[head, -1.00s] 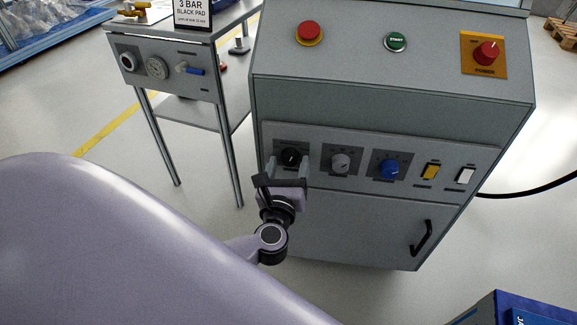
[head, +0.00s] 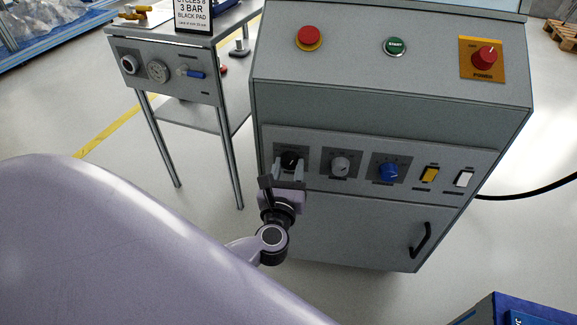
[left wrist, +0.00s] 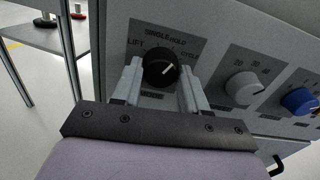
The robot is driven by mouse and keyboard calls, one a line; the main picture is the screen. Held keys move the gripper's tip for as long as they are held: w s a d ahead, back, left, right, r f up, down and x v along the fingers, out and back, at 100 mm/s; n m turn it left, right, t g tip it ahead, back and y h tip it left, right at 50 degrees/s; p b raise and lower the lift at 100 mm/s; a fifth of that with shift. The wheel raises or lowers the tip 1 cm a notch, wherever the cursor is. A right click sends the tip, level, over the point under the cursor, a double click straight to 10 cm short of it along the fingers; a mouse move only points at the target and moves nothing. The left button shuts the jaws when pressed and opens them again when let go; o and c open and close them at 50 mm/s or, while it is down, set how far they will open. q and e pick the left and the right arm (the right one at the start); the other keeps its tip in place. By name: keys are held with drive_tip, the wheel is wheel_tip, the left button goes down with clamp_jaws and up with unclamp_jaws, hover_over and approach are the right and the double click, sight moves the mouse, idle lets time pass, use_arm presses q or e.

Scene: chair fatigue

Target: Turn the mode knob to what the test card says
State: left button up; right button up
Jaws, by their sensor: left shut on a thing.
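The black mode knob (head: 290,160) is at the left end of the grey cabinet's lower control row. My left gripper (head: 288,168) is shut on it, a finger on each side. In the left wrist view the knob (left wrist: 160,68) sits between the fingertips (left wrist: 159,78). My right gripper is not in view.
Right of the mode knob are a grey knob (head: 340,165), a blue knob (head: 388,171), a yellow switch (head: 430,174) and a white switch (head: 464,178). A red button (head: 309,37), green start button (head: 395,46) and red power knob (head: 485,57) sit above.

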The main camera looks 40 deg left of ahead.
use_arm(q)
drive_tip(key=m+p, duration=0.3)
drive_tip(key=m, duration=0.2)
drive_tip(key=shift+m+p, duration=0.3)
drive_tip(key=shift+m, duration=0.7)
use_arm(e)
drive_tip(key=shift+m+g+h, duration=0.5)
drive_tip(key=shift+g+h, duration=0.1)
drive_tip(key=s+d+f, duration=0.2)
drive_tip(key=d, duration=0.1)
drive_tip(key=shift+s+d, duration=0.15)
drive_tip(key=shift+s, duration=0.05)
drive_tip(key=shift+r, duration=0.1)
use_arm(q)
drive_tip(key=o, duration=1.1)
drive_tip(key=shift+c, duration=0.2)
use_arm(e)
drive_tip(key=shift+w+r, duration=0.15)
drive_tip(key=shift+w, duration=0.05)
use_arm(q)
drive_tip(key=v, duration=0.7)
drive_tip(key=shift+p, duration=0.45)
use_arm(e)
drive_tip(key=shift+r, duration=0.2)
use_arm(q)
drive_tip(key=shift+s, duration=0.1)
drive_tip(key=shift+d, duration=0.1)
